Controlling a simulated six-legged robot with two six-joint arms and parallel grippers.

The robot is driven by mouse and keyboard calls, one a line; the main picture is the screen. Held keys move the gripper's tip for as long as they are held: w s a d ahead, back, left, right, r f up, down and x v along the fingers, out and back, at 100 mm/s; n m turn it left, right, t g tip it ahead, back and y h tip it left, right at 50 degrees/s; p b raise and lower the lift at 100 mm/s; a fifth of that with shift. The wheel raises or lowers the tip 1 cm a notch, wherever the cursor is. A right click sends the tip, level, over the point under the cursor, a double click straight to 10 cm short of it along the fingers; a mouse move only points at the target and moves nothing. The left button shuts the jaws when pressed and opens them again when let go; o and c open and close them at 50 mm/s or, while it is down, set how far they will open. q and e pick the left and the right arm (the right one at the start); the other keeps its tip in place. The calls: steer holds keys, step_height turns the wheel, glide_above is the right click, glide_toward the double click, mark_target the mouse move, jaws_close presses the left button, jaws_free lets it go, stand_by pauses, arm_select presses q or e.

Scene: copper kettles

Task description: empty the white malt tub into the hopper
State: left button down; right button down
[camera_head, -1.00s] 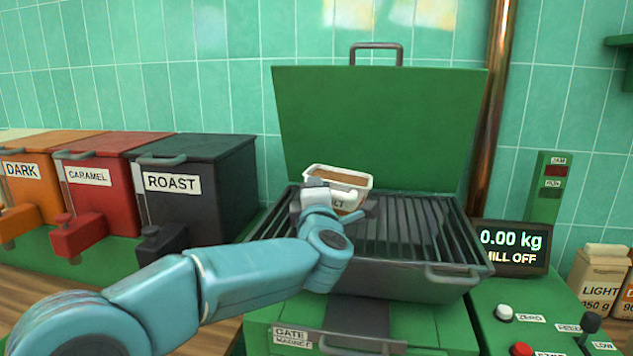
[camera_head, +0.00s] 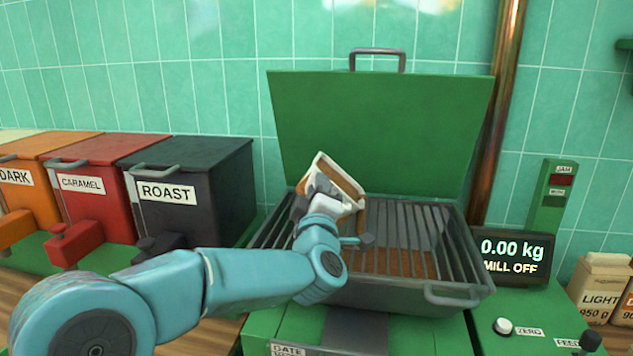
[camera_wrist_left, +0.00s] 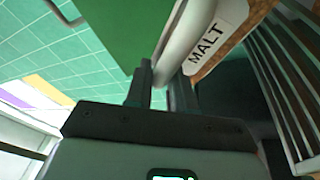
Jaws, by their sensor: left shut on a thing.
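The white malt tub (camera_head: 349,207) is held over the hopper's grate, tilted steeply to the right, with brown malt showing at its mouth. In the left wrist view its MALT label (camera_wrist_left: 210,40) shows close beyond the fingers. My left gripper (camera_head: 323,194) is shut on the tub's near side; its fingers (camera_wrist_left: 162,88) pinch the white rim in the wrist view. The hopper (camera_head: 390,293) is a dark grey bin topped with bars, its green lid (camera_head: 385,130) raised behind. Brown malt (camera_head: 395,262) lies beneath the bars. My right gripper is not in view.
Black ROAST (camera_head: 215,175), red CARAMEL (camera_head: 100,190) and orange DARK (camera_head: 40,205) bins stand at the left. A display (camera_head: 511,257) right of the hopper reads 0.00 kg, MILL OFF. A copper pipe (camera_head: 497,110) rises behind. Paper bags (camera_head: 603,285) stand far right.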

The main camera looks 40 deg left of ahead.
mark_target(346, 207)
arm_select(q)
steer(key=d+m+t+p, duration=0.1)
steer(key=m+p, duration=0.1)
steer(key=m, duration=0.1)
steer(key=w+d+m+h+p, duration=0.1)
steer(key=m+p, duration=0.1)
steer(key=m, duration=0.1)
steer(key=w+d+m+t+h+p, duration=0.1)
steer(key=m+p, duration=0.1)
steer(key=p, duration=0.1)
steer(key=shift+w+d+r+m+t, duration=0.1)
steer(key=shift+d+r+m+t, duration=0.1)
steer(key=shift+m+t, duration=0.15)
steer(key=shift+w+d+f+m+p, duration=0.15)
steer(key=shift+d+m+p, duration=0.1)
steer(key=shift+m+p, duration=0.25)
steer(key=shift+w+d+f+m+h+b, duration=0.15)
steer(key=shift+d+f+m+h+b, duration=0.25)
steer(key=shift+f+m+b, duration=0.4)
steer(key=d+m+h, duration=0.1)
steer(key=m, duration=0.1)
steer(key=w+d+f+m+h+b, duration=0.1)
steer(key=m, duration=0.1)
steer(key=w+d+m+t, duration=0.1)
steer(key=d+m, duration=0.1)
steer(key=m, duration=0.1)
steer(key=shift+w+f+h, duration=0.25)
steer(key=shift+f+h, duration=0.05)
steer(key=shift+h, duration=0.1)
steer(key=shift+s, duration=0.1)
